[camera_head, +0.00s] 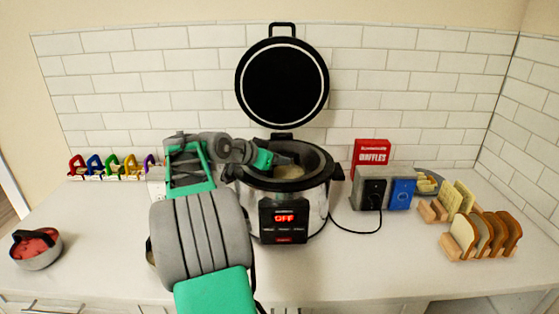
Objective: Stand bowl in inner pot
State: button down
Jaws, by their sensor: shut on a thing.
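The multicooker (316,205) stands on the counter with its round black lid (283,82) raised upright behind it. Its display reads OFF. The dark inner pot (322,172) is open at the top. A small cream bowl (289,171) shows within the pot's opening, partly hidden by the pot's front rim and my gripper. My gripper (270,160) reaches in over the pot's left side and is shut on the bowl at its left edge. I cannot tell whether the bowl touches the pot's floor.
A red waffles box (370,153), a black toaster (369,189) and a blue box (401,193) stand right of the cooker. Bread racks (480,232) are at far right. A bowl with red contents (36,248) sits far left. Coloured clips (112,166) line the back left.

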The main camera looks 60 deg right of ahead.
jog(key=c, duration=1.8)
grip_release()
jog(key=shift+f, duration=0.1)
jog(key=o, duration=0.4)
jog(key=shift+o, duration=0.2)
